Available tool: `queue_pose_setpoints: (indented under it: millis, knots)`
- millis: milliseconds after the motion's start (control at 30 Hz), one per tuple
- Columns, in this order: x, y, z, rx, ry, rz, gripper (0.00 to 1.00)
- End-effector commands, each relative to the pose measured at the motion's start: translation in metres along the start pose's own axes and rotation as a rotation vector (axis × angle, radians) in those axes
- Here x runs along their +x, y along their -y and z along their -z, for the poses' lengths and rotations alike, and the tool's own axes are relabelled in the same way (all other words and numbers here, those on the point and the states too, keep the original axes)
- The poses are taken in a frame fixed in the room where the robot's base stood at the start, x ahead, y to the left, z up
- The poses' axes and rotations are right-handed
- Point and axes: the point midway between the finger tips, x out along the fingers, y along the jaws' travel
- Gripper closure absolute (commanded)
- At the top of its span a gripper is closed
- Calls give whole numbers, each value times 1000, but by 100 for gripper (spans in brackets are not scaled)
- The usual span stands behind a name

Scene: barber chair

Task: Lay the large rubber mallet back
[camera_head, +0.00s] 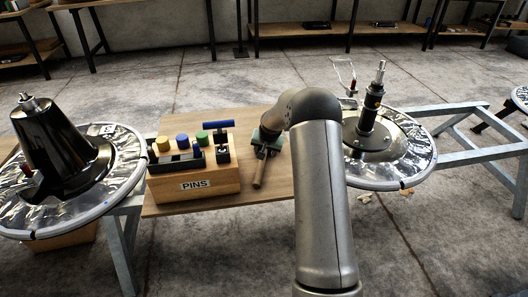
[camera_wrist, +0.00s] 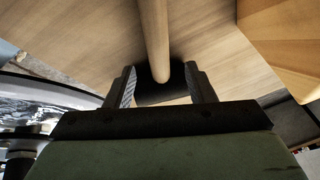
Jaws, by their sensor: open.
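The mallet lies on the wooden board. Its pale wooden handle (camera_head: 259,171) points toward the front in the head view, and its head is largely hidden by my gripper there. In the wrist view the handle (camera_wrist: 153,30) comes down from the top edge to a black block, apparently the mallet head (camera_wrist: 150,96). My gripper (camera_head: 264,148) is over the head end of the mallet. In the wrist view its two fingers (camera_wrist: 161,88) are spread, one on each side of the handle's rounded end and the black head. I cannot tell whether either finger touches.
A wooden block labelled PINS (camera_head: 210,184), with several coloured pieces on it, stands left of the mallet on the board (camera_head: 275,187). A black cone on a round base (camera_head: 125,160) is at far left. Another round base with a post (camera_head: 405,165) is at right, behind my arm.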

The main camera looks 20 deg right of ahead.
Motion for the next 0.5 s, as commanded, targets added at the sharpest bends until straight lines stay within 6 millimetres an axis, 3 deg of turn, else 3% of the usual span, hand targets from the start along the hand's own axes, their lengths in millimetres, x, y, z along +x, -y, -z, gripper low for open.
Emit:
queue_pose_setpoints:
  millis: [33,200,500]
  knots:
    - [-18,1,3,1,-3,0,51]
    - [-61,1,3,0,-4,0,51]
    - [-124,1,2,0,-4,1,51]
